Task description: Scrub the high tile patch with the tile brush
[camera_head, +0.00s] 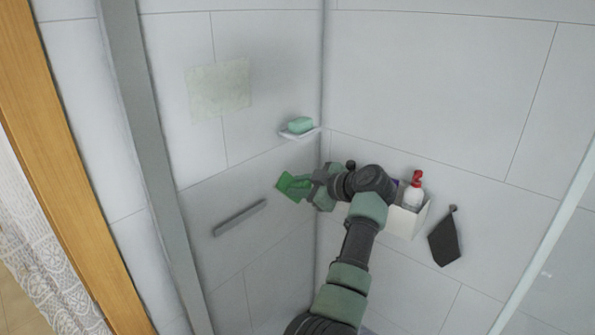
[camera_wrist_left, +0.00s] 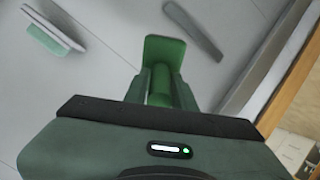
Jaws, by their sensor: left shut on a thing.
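The tile patch (camera_head: 219,87) is a pale greenish-beige smudged rectangle high on the left tile wall in the head view. The green tile brush (camera_head: 291,186) is in my left gripper (camera_head: 318,187), below and to the right of the patch and apart from it. The brush also shows in the left wrist view (camera_wrist_left: 163,58), with its flat head beyond the fingers and its handle between them. My left gripper is shut on the handle. The bristle side is hard to make out. My right gripper is in neither view.
A small corner shelf (camera_head: 299,133) with a green soap bar (camera_head: 300,125) sits above the gripper. A grey bar (camera_head: 240,218) is on the left wall. A white caddy (camera_head: 408,220) with a red-topped bottle (camera_head: 413,190) and a dark hanging cloth (camera_head: 445,239) are to the right.

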